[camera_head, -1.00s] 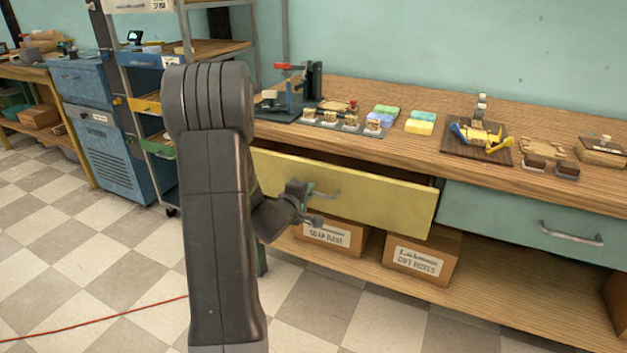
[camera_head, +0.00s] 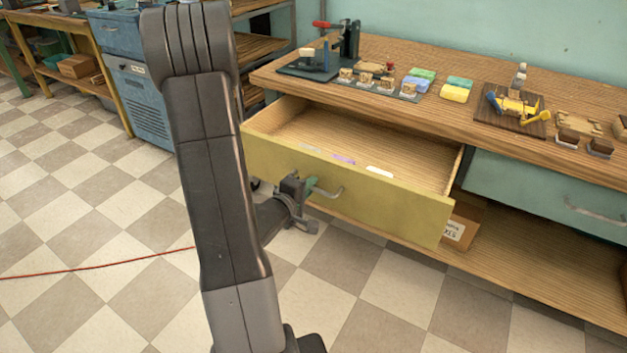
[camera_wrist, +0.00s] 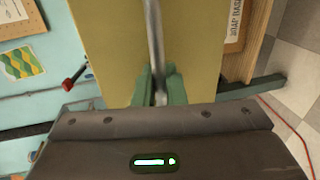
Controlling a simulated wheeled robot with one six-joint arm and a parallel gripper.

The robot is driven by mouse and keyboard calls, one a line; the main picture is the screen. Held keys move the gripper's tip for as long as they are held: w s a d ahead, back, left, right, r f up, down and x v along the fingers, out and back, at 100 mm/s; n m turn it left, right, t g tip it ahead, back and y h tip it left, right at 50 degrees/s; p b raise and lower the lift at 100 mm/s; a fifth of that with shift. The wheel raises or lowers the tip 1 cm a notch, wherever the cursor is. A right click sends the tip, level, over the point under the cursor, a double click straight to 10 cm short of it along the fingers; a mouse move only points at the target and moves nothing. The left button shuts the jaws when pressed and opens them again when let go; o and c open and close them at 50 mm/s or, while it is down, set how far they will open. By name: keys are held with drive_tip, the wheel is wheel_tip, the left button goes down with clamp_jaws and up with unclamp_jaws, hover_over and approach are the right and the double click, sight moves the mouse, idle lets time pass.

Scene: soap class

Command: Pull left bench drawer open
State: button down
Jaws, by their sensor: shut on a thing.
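The left bench drawer (camera_head: 390,207) has a yellow front and is pulled well out of the bench, its wooden inside showing. A few small pale and purple pieces (camera_head: 343,158) lie inside it. Its metal bar handle (camera_head: 332,193) is at the drawer front. My gripper (camera_head: 309,188) is at the left part of the handle. In the wrist view the green fingertips (camera_wrist: 158,88) are shut around the handle bar (camera_wrist: 155,45). The drawer's left front edge is partly hidden behind my arm.
The bench top (camera_head: 400,65) holds a red-handled clamp tool (camera_head: 345,40), soap bars (camera_head: 454,92) and a dark board (camera_head: 512,110). A teal drawer (camera_head: 540,195) on the right is closed. A box (camera_head: 458,230) stands on the lower shelf. Checkered floor in front is open.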

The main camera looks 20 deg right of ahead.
idle(0.3)
drive_tip(key=c, duration=1.6)
unclamp_jaws()
drive_tip(key=shift+a, duration=0.1)
drive_tip(key=p+v, duration=0.2)
drive_tip(key=v, duration=1.1)
drive_tip(key=shift+s+a, duration=0.25)
drive_tip(key=shift+a, duration=0.05)
drive_tip(key=b+x, duration=0.2)
drive_tip(key=x, duration=1.1)
drive_tip(key=shift+w+d, duration=0.25)
drive_tip(key=shift+d, duration=0.1)
